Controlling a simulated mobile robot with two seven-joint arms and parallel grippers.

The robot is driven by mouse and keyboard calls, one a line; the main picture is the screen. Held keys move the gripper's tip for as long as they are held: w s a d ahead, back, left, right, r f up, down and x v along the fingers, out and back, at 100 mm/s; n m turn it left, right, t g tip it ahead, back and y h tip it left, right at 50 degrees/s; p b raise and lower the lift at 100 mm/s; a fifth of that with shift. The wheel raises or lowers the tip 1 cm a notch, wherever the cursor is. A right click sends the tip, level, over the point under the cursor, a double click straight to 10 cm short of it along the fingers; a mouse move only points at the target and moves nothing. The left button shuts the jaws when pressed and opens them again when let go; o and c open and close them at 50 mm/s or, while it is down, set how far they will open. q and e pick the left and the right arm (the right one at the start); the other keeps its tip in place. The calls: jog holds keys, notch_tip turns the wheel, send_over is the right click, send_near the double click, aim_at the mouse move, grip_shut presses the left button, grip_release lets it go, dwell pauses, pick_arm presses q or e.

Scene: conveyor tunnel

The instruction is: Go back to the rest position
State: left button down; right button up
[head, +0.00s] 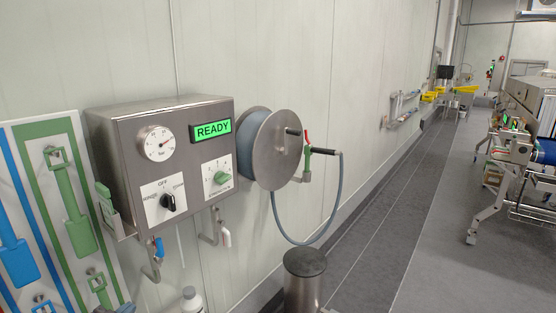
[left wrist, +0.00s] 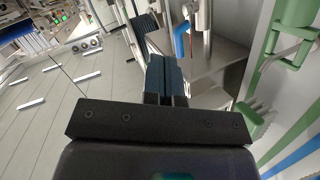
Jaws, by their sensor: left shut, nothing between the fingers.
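My left gripper (left wrist: 166,68) shows in the left wrist view with its two dark blue fingers pressed together and nothing between them. In the head view only a small dark part, probably of that gripper, shows at the bottom edge on the left, below the control box. My right gripper is in neither view. The steel control box (head: 120,130) on the wall has a green display (head: 211,130) reading READY, a round gauge (head: 155,143), a black knob (head: 168,202) and a green knob (head: 222,178). The gripper holds none of these.
A board with green (head: 75,205) and blue tools hangs at the left. A hose reel (head: 275,150) is on the wall, its hose (head: 325,225) hanging in a loop. A dark-topped steel cylinder (head: 305,262) stands below. The floor (head: 385,215) to the right is open.

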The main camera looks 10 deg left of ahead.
pick_arm(q)
jog(key=s+d+f+n+g, duration=0.2)
jog(key=s+d+f, duration=0.3)
jog(key=s+d, duration=0.3)
jog(key=s+d+f+n+g+y, duration=0.1)
jog(key=s+d+f+n+g, duration=0.1)
jog(key=s+d+f, duration=0.3)
jog(key=s+d, duration=0.4)
jog(key=shift+s+d+f+n+y, duration=0.15)
jog(key=shift+f+n+y, duration=0.1)
jog(key=shift+n+y, duration=0.05)
